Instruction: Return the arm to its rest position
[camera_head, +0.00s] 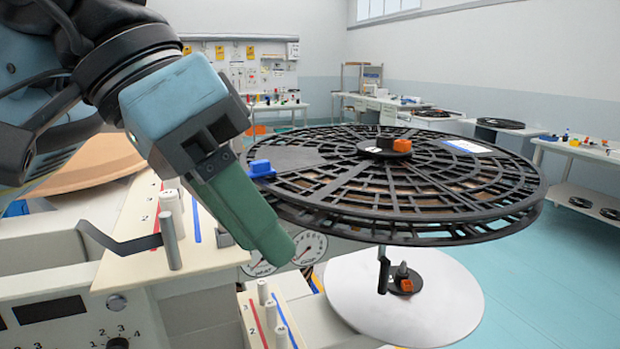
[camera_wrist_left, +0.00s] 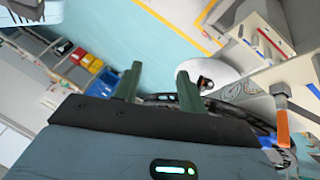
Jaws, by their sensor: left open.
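My left arm comes in from the upper left in the head view. Its gripper (camera_head: 280,248) has green fingers that slant down to the right, in front of the near left rim of a large black spoked reel (camera_head: 480,232). In the left wrist view the two green fingers of the gripper (camera_wrist_left: 159,71) stand apart with nothing between them. The reel is mounted flat, and part of its rim is hidden behind the fingers. I cannot tell whether the fingers touch it. My right gripper is in neither view.
A blue clip (camera_head: 262,169) sits on the reel's left rim and an orange block (camera_head: 401,146) at its hub. A white disc (camera_head: 440,310) lies below. A guide panel with grey pegs (camera_head: 169,240) stands left of the fingers. Open floor (camera_head: 560,270) lies right.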

